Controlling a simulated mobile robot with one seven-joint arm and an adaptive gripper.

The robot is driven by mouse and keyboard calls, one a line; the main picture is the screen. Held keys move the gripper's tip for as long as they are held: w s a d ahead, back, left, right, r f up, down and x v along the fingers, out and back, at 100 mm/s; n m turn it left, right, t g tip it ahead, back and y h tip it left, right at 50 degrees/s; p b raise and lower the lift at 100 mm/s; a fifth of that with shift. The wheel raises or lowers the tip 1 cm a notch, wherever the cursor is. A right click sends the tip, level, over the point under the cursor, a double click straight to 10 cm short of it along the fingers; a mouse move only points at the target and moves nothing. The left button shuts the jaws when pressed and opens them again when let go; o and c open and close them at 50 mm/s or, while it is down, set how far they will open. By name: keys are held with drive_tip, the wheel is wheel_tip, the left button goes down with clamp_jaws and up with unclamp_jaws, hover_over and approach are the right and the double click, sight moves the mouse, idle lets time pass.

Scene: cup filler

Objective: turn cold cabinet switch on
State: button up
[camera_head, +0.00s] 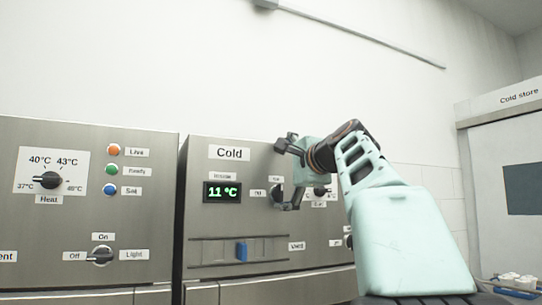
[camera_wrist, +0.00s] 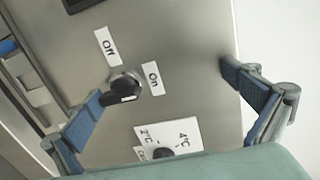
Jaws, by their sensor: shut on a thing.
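The cold cabinet (camera_head: 235,265) has a "Cold" label and a lit green "11 °C" display (camera_head: 222,192). Its switch (camera_wrist: 123,86) is a round knob with a black handle, between an "Off" label (camera_wrist: 107,46) and an "On" label (camera_wrist: 152,78) in the wrist view. I cannot tell clearly which label the handle points at. My gripper (camera_wrist: 162,80) is at the switch; its left finger lies at the handle and its right finger stands well to the right over the panel. In the head view my gripper (camera_head: 287,178) partly covers the switch.
A temperature dial (camera_wrist: 164,152) sits below the switch in the wrist view. A blue slider (camera_head: 241,251) is low on the cold cabinet. A heat cabinet (camera_head: 75,215) with dials stands at left. A cold store door (camera_head: 515,190) is at right.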

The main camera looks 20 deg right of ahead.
wheel_tip(320, 180, up, 7)
drive_tip(key=s+t, duration=0.1)
drive_tip(key=s, duration=0.1)
drive_tip(key=shift+s+f, duration=0.2)
drive_tip(key=shift+s, duration=0.05)
drive_tip(key=shift+g, duration=0.4)
drive_tip(key=f, duration=0.1)
drive_tip(key=w+f, duration=0.1)
drive_tip(key=f, duration=0.3)
drive_tip(key=shift+w+d+f, duration=0.1)
drive_tip(key=shift+w+d, duration=0.05)
drive_tip(key=shift+d, duration=0.15)
drive_tip(key=shift+c, duration=0.3)
drive_tip(key=shift+s+f+b, duration=0.25)
drive_tip(key=shift+s+b, duration=0.3)
drive_tip(key=shift+s, duration=0.35)
drive_tip(key=c, duration=0.6)
drive_tip(key=shift+s+d, duration=0.1)
drive_tip(key=shift+s, duration=0.35)
drive_tip(key=shift+c, duration=0.7)
drive_tip(key=s+b, duration=0.2)
drive_tip(key=s, duration=0.7)
drive_tip(key=shift+s+f, duration=0.15)
drive_tip(key=shift+f, duration=0.1)
drive_tip(key=shift+r, duration=0.1)
